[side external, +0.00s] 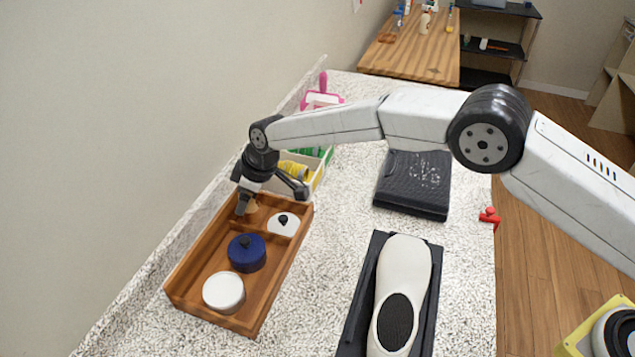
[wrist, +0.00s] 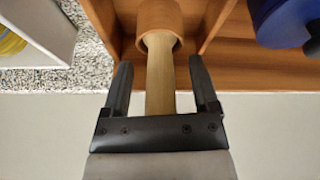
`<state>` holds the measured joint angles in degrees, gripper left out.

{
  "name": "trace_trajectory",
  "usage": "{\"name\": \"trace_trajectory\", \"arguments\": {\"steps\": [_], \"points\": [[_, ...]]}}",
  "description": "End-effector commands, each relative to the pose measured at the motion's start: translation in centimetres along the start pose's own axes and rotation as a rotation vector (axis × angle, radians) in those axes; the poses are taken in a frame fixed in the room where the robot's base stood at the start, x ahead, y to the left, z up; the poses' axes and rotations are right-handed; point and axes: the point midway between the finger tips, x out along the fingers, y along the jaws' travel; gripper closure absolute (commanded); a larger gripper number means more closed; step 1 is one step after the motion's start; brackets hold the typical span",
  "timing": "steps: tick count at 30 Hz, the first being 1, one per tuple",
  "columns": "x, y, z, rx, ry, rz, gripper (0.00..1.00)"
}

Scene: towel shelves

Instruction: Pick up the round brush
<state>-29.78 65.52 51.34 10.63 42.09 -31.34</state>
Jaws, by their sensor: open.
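The round brush shows in the wrist view as a pale wooden handle (wrist: 160,70) rising out of a round brown cup-like part (wrist: 160,17). I cannot see bristles. In the side view the brown part (side external: 251,207) stands in the back left compartment of the wooden tray (side external: 193,275), mostly hidden by my gripper (side external: 243,200). In the wrist view my gripper (wrist: 161,80) is open. Its two fingers stand on either side of the pale handle, with a gap on each side. The fingertips are just short of the brown part.
The tray also holds a white lid with a black knob (side external: 292,229), a blue lidded pot (side external: 247,257) and a white round piece (side external: 223,291). A white bin (side external: 319,178) with yellow and green items stands behind. The wall is close on the left.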

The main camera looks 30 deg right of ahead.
Motion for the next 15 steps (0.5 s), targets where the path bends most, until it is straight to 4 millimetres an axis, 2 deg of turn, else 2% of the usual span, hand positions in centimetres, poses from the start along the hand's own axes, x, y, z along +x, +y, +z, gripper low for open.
{"name": "trace_trajectory", "arguments": {"steps": [12,13,15], "points": [[-0.01,-0.01,0.0,0.0,0.0,0.0,0.23],[-0.01,-0.01,0.0,0.0,0.0,0.0,0.3],[-0.02,0.0,0.01,0.0,0.0,0.0,0.52]]}}
